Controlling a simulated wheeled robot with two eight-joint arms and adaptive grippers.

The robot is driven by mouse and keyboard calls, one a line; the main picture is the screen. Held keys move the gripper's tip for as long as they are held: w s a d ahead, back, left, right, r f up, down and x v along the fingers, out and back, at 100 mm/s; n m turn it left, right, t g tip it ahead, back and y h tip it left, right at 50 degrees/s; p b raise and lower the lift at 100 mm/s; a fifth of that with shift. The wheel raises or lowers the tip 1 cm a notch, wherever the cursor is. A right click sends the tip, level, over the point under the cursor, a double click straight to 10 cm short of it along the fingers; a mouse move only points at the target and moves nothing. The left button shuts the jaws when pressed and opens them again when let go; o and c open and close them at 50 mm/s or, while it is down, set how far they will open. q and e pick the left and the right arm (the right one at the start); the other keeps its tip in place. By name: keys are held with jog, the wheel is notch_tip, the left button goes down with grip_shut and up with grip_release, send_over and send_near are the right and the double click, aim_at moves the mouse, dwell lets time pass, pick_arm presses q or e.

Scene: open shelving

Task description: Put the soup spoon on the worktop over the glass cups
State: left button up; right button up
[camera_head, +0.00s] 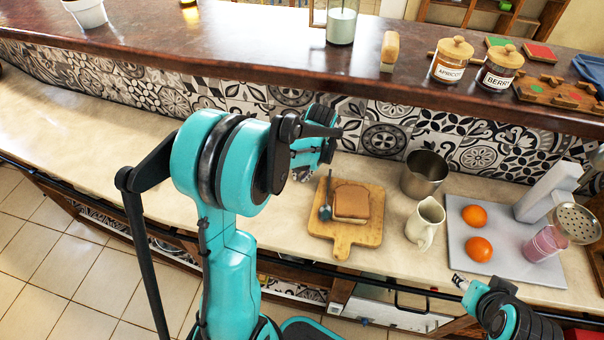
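A small dark spoon (326,205), which looks like the soup spoon, lies on the wooden board (343,246) on the lower worktop, along the left side of the bread slice (352,201). A glass cup (342,24) with pale contents stands on the raised counter. Another glass cup (544,244), pink inside, stands on the grey tray at the right. My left gripper (318,150) hangs in the picture above the board, apart from the spoon; its finger opening is unclear. My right gripper (461,283) is low at the right, mostly hidden, near the worktop's front edge.
A metal cup (424,173) and cream jug (425,224) stand right of the board. The grey tray (483,225) holds two oranges; a perforated skimmer (576,223) is beside the pink glass. Jars (451,60) stand on the counter (250,45). The left worktop is clear.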

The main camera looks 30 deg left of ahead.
dwell(0.3)
pick_arm(q)
jog(key=shift+r+p, duration=0.35)
jog(key=shift+r, duration=0.05)
jog(key=p+v, duration=0.4)
jog(key=v, duration=0.8)
jog(key=s+d+r+m+t+h, duration=0.2)
jog(key=s+d+t, duration=0.5)
jog(key=s+d, duration=0.4)
jog(key=s+r+m, duration=0.1)
jog(key=s, duration=0.2)
jog(key=shift+s+d, duration=0.2)
jog(key=shift+s, duration=0.1)
jog(key=shift+f, duration=0.1)
